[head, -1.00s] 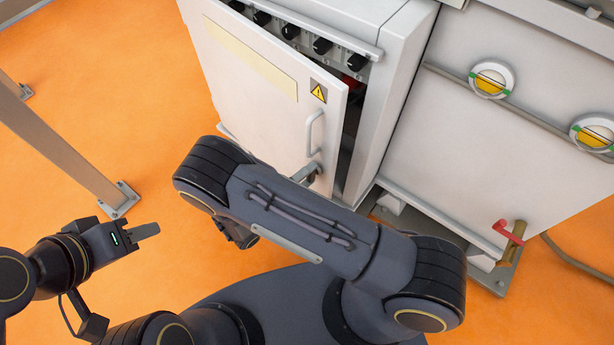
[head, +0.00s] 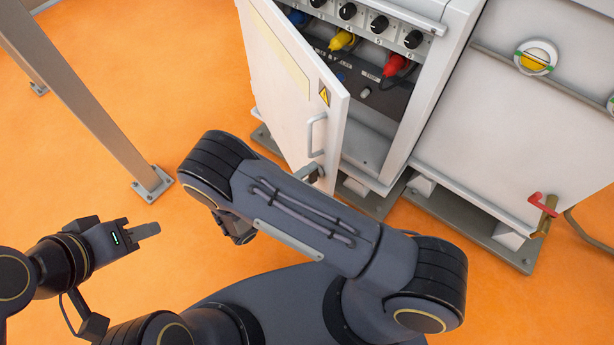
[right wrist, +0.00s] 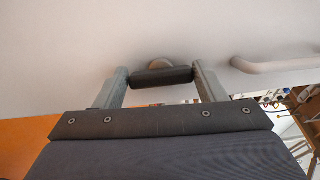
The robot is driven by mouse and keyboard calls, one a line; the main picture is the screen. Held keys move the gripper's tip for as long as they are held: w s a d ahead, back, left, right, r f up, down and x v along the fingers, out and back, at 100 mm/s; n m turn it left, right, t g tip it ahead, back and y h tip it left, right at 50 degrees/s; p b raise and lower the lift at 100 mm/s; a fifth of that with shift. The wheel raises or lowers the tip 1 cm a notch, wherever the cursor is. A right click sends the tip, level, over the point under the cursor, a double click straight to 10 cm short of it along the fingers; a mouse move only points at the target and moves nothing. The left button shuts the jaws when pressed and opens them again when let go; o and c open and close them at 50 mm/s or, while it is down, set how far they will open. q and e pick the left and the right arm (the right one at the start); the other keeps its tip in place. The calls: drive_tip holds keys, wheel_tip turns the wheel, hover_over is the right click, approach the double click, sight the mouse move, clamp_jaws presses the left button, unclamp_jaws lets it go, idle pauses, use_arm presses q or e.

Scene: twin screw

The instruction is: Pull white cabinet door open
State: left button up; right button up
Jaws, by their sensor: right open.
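The white cabinet door (head: 290,95) stands partly open in the head view, its free edge swung out from the cabinet frame. It has a pale vertical handle (head: 312,135), a yellow warning sign and a latch low near the free edge. In the right wrist view, my right gripper (right wrist: 163,84) is open at the door face, its two fingers at either end of the dark latch bar (right wrist: 162,75). The pale handle (right wrist: 280,64) is to the right there. In the head view my arm hides most of the right gripper. My left gripper (head: 146,230) is away at the left, seen edge-on.
Inside the cabinet are a red plug (head: 396,64), a yellow plug (head: 342,40) and a dark panel. A grey post (head: 95,110) stands on the orange floor at left. A white cabinet (head: 510,120) with a red-handled valve (head: 545,208) is at right.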

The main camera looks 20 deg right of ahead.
drive_tip(key=o, duration=0.4)
drive_tip(key=shift+w, duration=0.1)
drive_tip(key=shift+p+v, duration=0.3)
drive_tip(key=shift+v, duration=3.65)
drive_tip(key=shift+c, duration=0.5)
